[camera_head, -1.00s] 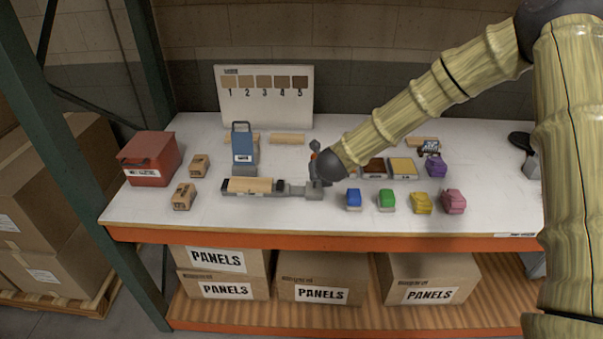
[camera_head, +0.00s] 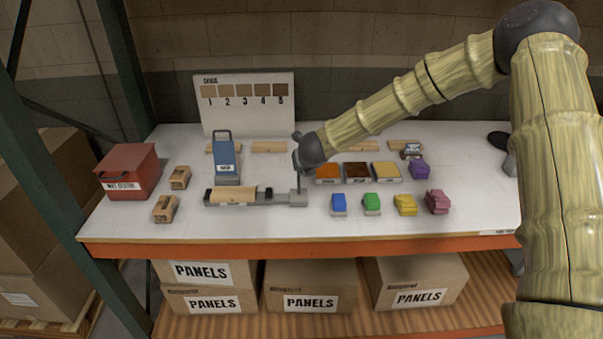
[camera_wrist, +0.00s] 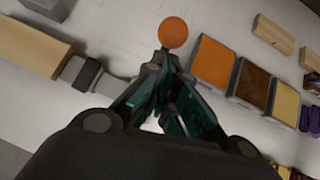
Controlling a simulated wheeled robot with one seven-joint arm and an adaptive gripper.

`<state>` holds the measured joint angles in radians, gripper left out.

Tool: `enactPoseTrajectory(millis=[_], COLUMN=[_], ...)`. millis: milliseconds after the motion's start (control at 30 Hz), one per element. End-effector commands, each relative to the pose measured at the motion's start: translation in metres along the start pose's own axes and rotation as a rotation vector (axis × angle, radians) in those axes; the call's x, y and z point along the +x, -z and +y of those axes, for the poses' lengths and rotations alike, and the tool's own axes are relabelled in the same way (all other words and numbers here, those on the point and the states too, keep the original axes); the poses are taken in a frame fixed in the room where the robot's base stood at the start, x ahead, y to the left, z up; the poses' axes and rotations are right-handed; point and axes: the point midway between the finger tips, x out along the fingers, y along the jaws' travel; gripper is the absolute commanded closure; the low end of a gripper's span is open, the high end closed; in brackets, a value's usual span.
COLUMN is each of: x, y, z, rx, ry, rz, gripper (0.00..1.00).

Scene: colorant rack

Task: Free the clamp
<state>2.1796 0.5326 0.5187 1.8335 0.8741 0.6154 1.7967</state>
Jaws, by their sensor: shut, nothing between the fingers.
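A grey clamp (camera_head: 283,198) lies along the front of the white table, with a wooden block (camera_head: 234,196) at its left side, beside its dark sliding jaw (camera_head: 264,192). I cannot tell whether the jaw presses on the wood. A thin lever (camera_head: 299,180) stands upright from the clamp's right end. My gripper (camera_head: 299,157) is by the top of this lever and hides it. In the wrist view an orange ball knob (camera_wrist: 173,32) shows just beyond the tips of my gripper (camera_wrist: 160,68). The fingers are shut and empty.
Orange, brown and yellow trays (camera_head: 357,172) lie right of my gripper, with blue, green, yellow and pink small items (camera_head: 372,203) in front. A blue handled container (camera_head: 227,160) stands behind the clamp. A red box (camera_head: 128,172) is at the left. The table's front strip is clear.

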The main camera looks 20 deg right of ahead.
Motion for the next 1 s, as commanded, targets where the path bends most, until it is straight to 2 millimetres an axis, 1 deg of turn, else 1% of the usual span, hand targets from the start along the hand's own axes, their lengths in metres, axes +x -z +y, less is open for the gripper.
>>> enactPoseTrajectory(millis=[233, 767, 867, 1000], x=[0.004, 0.004, 0.000, -0.013], y=[-0.003, -0.004, -0.004, -0.002], z=[-0.001, 0.000, 0.002, 0.008], rx=[0.000, -0.001, -0.002, -0.008], ry=[0.000, -0.001, -0.003, -0.009], rz=[0.000, -0.001, 0.000, 0.000], gripper=[1.00, 1.00, 1.00, 1.00])
